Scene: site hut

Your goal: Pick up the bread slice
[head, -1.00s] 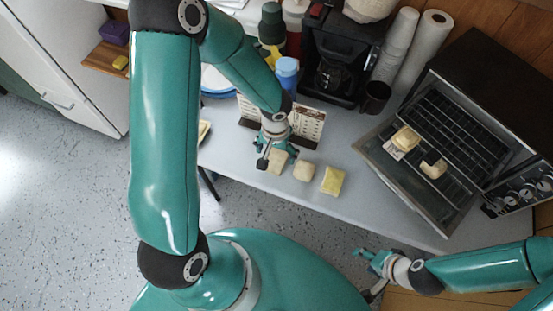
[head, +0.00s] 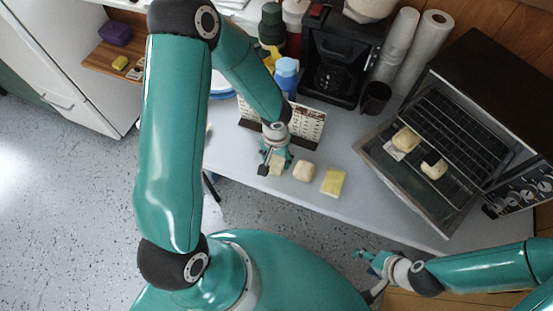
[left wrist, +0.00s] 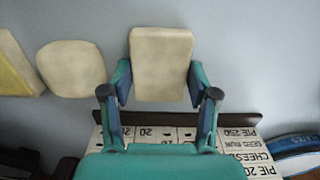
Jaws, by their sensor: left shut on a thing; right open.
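The pale bread slice (left wrist: 162,62) is between the two fingers of my left gripper (left wrist: 159,84) in the left wrist view, with a finger against each side edge. In the head view my left gripper (head: 273,163) is over the slice (head: 277,170) at the table's front, shut on it and hiding much of it. I cannot tell whether the slice is off the table. My right gripper (head: 370,262) is open and empty at the lower right, away from the slice.
A rounded pale piece (head: 304,171) and a yellow piece (head: 333,182) lie to the right of the slice on the table (head: 345,150). A price board (head: 306,122) stands close behind. An open toaster oven (head: 460,130) holding food is at right, a coffee machine (head: 340,60) behind.

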